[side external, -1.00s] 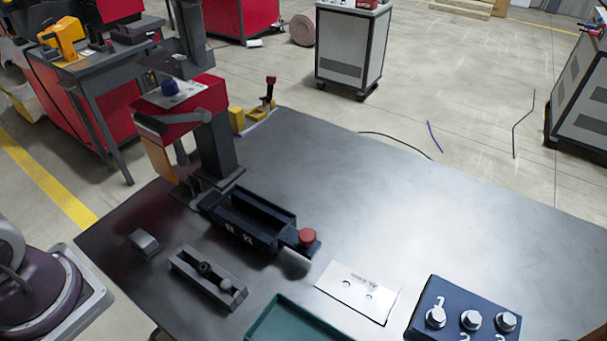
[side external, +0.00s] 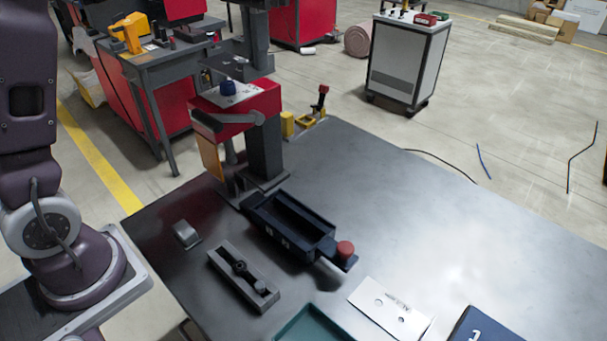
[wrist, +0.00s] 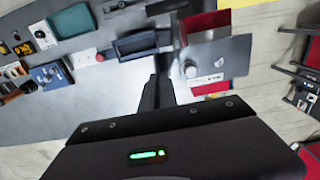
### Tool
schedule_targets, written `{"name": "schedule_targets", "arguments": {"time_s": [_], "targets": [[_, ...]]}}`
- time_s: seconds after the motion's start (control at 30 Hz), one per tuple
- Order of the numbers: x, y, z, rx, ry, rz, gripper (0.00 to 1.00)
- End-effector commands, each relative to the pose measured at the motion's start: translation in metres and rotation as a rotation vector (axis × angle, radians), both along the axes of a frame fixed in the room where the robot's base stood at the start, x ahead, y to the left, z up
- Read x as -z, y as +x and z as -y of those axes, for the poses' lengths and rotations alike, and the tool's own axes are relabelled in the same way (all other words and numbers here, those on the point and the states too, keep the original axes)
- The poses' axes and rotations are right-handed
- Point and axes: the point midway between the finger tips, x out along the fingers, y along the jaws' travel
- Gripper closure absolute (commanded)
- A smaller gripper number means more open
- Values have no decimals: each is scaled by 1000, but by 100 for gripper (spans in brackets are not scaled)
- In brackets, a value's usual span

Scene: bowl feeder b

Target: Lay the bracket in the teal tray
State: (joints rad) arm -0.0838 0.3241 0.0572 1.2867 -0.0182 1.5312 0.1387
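A small grey metal piece (side external: 187,234), which looks like the bracket, lies on the dark table left of the slotted grey fixture. The teal tray (side external: 310,325) is cut off by the bottom edge of the side view; in the wrist view a teal tray (wrist: 75,20) shows at the upper left. The visible part of its floor looks empty. My gripper (wrist: 157,76) shows only in the wrist view. Its two dark fingers come nearly together with nothing seen between them, over the table near the red press. It is apart from the bracket and the tray.
A navy bin (side external: 290,228) with a red button (side external: 345,249) stands mid-table before the red press (side external: 235,108). The slotted grey fixture (side external: 243,280), a white plate with holes (side external: 390,308) and a navy block (side external: 482,328) stand nearby. The table's right side is clear.

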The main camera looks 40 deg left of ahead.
Motion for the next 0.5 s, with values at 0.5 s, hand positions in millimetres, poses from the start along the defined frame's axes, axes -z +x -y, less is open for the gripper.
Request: {"name": "schedule_targets", "arguments": {"time_s": [0.5], "targets": [[-39, 1, 0, 0, 0, 2, 100]]}}
